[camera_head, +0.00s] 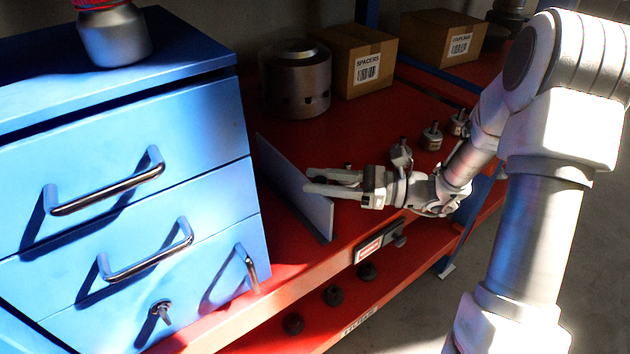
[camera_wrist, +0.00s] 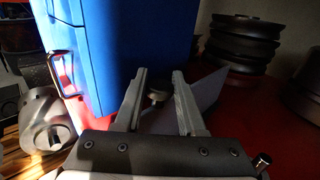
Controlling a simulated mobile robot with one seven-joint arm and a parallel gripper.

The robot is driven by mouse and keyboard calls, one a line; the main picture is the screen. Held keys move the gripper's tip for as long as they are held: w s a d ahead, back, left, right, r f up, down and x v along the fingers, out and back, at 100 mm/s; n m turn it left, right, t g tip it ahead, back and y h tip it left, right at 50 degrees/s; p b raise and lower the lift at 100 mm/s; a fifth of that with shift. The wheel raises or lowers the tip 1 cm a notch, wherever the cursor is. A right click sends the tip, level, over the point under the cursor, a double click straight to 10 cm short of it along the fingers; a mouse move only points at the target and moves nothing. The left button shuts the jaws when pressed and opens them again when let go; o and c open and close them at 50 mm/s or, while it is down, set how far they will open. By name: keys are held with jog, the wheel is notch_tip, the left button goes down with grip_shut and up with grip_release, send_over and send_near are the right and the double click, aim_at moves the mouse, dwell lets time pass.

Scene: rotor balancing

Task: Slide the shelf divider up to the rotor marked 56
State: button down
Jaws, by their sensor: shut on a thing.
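The shelf divider (camera_head: 290,187) is a thin grey upright plate on the red shelf, just right of the blue drawer cabinet. It shows behind the right finger in the wrist view (camera_wrist: 205,90). My gripper (camera_head: 325,182) reaches it from the right, above the shelf's front part. In the wrist view my gripper (camera_wrist: 159,75) has a dark round knob (camera_wrist: 158,87) between its fingers, and it is shut on the divider. A large dark grey cylinder (camera_head: 296,82), probably a rotor, stands behind the divider. I cannot read a 56 anywhere.
The blue drawer cabinet (camera_head: 120,170) stands close left of the divider. A SPACERS box (camera_head: 365,75) and another carton (camera_head: 440,45) stand at the back. Small metal parts (camera_head: 432,136) stand right of my gripper. Red shelf between divider and cylinder is clear.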

jog(key=w+d+p, duration=0.1)
jog(key=w+d, duration=0.3)
jog(key=d, duration=0.2)
jog(key=c, duration=0.5)
grip_release()
jog(key=s+d+p, duration=0.1)
jog(key=s+d, duration=0.2)
jog(key=d, duration=1.4)
jog(key=shift+s, duration=0.1)
